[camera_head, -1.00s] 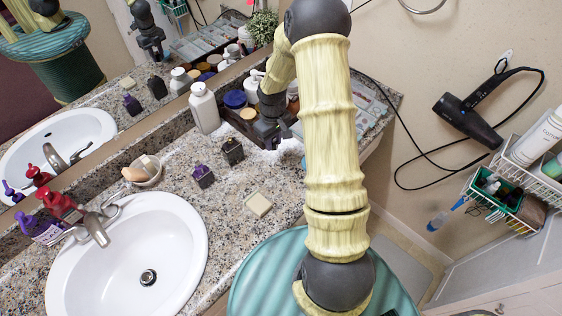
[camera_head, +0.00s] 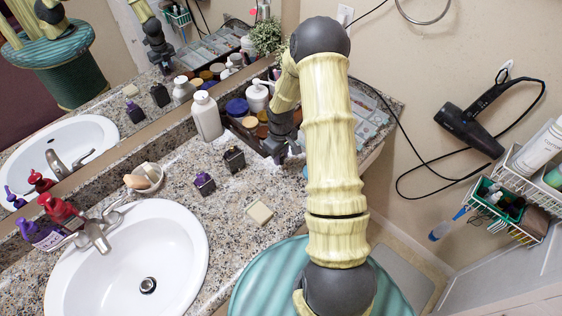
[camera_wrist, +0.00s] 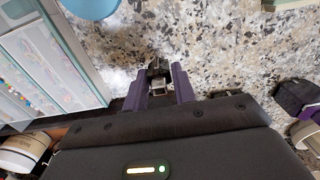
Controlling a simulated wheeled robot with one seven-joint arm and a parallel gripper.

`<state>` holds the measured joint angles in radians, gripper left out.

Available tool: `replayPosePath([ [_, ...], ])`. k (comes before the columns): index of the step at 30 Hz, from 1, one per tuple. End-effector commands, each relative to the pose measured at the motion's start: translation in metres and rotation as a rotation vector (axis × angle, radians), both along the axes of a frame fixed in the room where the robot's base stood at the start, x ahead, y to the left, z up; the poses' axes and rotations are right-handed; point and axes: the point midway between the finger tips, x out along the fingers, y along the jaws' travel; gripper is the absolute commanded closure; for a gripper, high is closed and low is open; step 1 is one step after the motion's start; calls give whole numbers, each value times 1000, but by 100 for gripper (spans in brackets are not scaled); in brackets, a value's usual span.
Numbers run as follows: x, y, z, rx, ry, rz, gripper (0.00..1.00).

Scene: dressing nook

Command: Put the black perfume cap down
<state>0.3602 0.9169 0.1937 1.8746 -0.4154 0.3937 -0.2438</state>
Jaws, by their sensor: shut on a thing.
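My gripper (camera_head: 281,152) is low over the granite counter (camera_head: 180,185), right of the small bottles, with its tips partly hidden in the head view. In the wrist view its two purple fingers (camera_wrist: 158,84) are closed on a small dark thing, which I take as the black perfume cap (camera_wrist: 158,66). Speckled counter shows beyond it. I cannot tell whether the cap touches the counter. A black bottle with a gold part on top (camera_head: 234,160) and a purple bottle (camera_head: 204,184) stand left of my gripper.
A white bottle (camera_head: 206,116) and several jars stand behind, by the mirror. A cream soap-like block (camera_head: 260,213) lies nearer the front. The sink (camera_head: 130,265) is at left. A clear organizer (camera_wrist: 45,70) is close beside my gripper. Bare counter lies around the bottles.

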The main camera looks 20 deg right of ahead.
Motion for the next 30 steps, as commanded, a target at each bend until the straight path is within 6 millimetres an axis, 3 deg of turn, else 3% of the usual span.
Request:
replayPosePath([
  [9,0,0,-3,0,0,1,95],
  [18,0,1,-37,0,0,1,95],
  [29,0,0,-41,-1,-1,0,95],
  [30,0,0,-40,0,-2,0,70],
])
